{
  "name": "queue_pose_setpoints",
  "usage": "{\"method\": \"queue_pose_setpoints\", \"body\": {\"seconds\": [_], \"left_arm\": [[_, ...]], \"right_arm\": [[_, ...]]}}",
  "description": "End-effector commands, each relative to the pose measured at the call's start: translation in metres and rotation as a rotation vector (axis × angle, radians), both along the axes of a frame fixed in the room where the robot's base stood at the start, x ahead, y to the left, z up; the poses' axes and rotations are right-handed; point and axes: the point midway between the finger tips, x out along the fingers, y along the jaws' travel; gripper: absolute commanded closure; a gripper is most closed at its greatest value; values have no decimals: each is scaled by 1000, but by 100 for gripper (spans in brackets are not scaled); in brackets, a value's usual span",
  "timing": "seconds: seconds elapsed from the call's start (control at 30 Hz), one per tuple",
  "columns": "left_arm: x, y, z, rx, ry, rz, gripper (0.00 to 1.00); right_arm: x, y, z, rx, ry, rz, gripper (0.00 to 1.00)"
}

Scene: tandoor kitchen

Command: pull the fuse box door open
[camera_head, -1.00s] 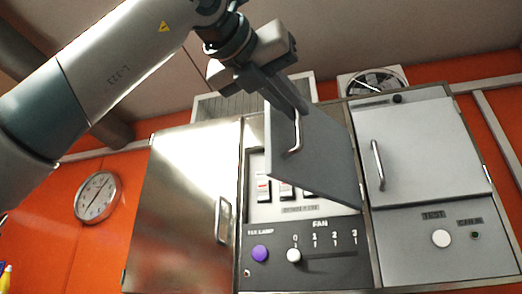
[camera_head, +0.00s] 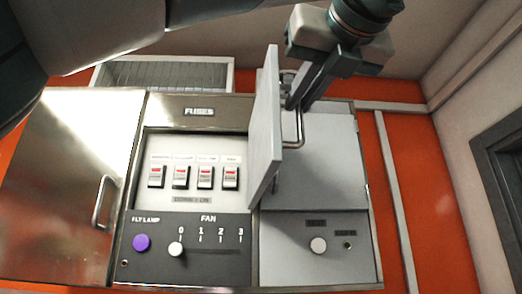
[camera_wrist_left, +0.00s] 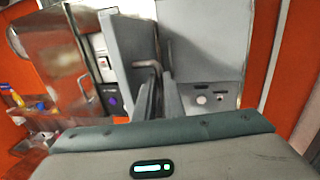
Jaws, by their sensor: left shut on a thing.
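The fuse box door (camera_head: 264,130) is a grey panel, swung wide open and seen almost edge-on in the head view. It stands out from the cabinet, hinged at the right side of the fuse compartment (camera_head: 212,150). Several switches with red marks show inside under a "FUSES" label. The door's bent metal handle (camera_head: 299,128) is on its right-facing side. My left gripper (camera_head: 298,101) is shut on this handle. In the left wrist view, the fingers (camera_wrist_left: 160,103) meet the handle (camera_wrist_left: 148,66) beside the door (camera_wrist_left: 127,55). My right gripper is not in view.
Left of the fuses is a shiny steel cabinet door (camera_head: 70,190) with its own handle. Below is a dark panel with a purple button (camera_head: 141,242) and a white fan knob (camera_head: 176,249). A grey closed door (camera_head: 325,165) lies right, partly behind the open door.

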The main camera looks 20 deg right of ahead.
Motion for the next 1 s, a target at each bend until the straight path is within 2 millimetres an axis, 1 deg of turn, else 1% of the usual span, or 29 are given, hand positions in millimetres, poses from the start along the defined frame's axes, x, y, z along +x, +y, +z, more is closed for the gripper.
{"method": "queue_pose_setpoints", "body": {"seconds": [0.03, 0.5, 0.53, 0.6, 1.0], "left_arm": [[1, 1, 5, -4, -6, 11, 100], [2, -1, 5, -5, -7, 23, 100], [2, -1, 5, -5, -7, 23, 86], [2, -1, 4, -5, -6, 23, 72], [-2, -4, 1, -1, -3, 19, 72]], "right_arm": [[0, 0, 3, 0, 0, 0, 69], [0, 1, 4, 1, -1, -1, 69], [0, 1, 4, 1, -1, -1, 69], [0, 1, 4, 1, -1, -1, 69], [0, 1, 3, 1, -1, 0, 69]]}}
